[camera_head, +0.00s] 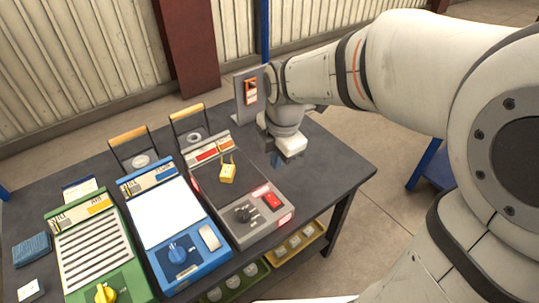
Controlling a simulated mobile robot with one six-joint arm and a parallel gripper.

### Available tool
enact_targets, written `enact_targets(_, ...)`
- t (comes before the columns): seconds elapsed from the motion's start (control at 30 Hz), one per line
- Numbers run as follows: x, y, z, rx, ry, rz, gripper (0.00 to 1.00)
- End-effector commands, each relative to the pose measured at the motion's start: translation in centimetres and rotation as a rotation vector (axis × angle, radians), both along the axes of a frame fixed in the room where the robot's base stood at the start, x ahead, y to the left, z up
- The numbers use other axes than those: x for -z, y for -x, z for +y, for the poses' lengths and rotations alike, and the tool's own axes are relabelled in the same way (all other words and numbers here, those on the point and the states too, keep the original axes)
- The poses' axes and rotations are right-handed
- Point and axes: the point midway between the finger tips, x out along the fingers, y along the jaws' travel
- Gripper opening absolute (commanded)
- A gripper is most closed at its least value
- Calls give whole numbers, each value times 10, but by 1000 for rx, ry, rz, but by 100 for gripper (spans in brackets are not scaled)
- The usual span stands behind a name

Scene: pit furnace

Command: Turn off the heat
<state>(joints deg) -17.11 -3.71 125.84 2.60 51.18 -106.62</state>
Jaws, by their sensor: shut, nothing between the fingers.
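A grey control unit (258,234) stands at the right of the dark table. Its front face has a black knob (243,214) with pale marks around it and a red switch (271,201). Red lit patches glow at its front corner and beside the switch. A yellow padlock-like piece (228,173) sits on its dark top, near a red and orange label strip (207,154). My gripper (276,160) is shut and empty, pointing down above the table, behind and right of the grey unit, apart from it. The arm's wrist hides part of the table behind it.
Left of the grey unit stand a blue unit (156,260) with a blue knob and a green unit (131,272) with a yellow knob. An orange-red box (250,92) is on an upright grey plate behind my gripper. A blue cloth (32,249) lies far left. The table's right end is clear.

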Motion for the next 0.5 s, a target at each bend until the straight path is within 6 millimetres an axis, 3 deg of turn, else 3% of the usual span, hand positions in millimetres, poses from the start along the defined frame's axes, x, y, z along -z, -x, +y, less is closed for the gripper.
enact_targets(0.5, 7, -2, 2, -37, 3, -1, 0)
